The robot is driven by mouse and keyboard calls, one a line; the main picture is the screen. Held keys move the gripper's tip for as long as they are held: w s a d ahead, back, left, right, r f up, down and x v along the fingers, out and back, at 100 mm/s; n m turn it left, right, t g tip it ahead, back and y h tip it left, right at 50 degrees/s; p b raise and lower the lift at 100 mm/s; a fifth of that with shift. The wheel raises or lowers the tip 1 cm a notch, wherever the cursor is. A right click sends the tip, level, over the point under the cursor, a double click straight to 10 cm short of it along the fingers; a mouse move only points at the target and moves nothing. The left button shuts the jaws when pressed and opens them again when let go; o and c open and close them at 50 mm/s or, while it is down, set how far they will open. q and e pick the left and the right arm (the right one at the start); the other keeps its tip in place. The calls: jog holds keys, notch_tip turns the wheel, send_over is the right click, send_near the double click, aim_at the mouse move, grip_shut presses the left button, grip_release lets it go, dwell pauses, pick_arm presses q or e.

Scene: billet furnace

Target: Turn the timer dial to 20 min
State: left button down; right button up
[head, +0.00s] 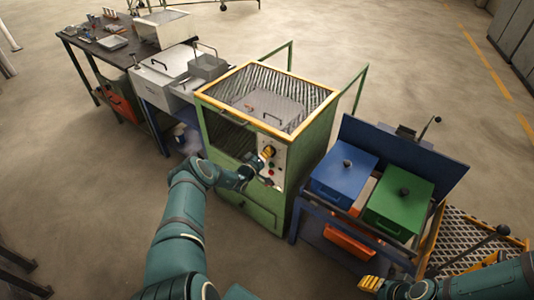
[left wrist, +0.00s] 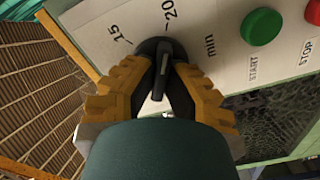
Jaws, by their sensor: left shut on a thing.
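The timer dial (left wrist: 155,48) is a dark round knob with a raised grip bar on the furnace's pale control panel (left wrist: 105,18). The dial lies between the yellow fingers of my left gripper (left wrist: 160,85), which is shut on its bar. The marks 15 and 20 show beyond the dial, 15 to the left and 20 to the right. The bar points up the picture, between these marks and nearer 20; its exact setting is hard to read. In the head view my left gripper (head: 267,153) is at the panel and hides the dial. My right gripper (head: 371,284) is low at the right, away from the panel.
A green START button (left wrist: 262,26) and a red STOP button (left wrist: 314,12) sit beside the dial. The green furnace cabinet (head: 262,215) stands between a bench at left and a blue stand with a blue box (head: 340,180) and a green box (head: 400,205).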

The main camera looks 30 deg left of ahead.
pick_arm(q)
jog(key=shift+w+r, duration=0.1)
jog(key=c, duration=1)
grip_release()
jog(key=s, duration=0.8)
jog(key=s+a, duration=0.1)
jog(key=s, duration=0.3)
jog(key=shift+d, duration=0.1)
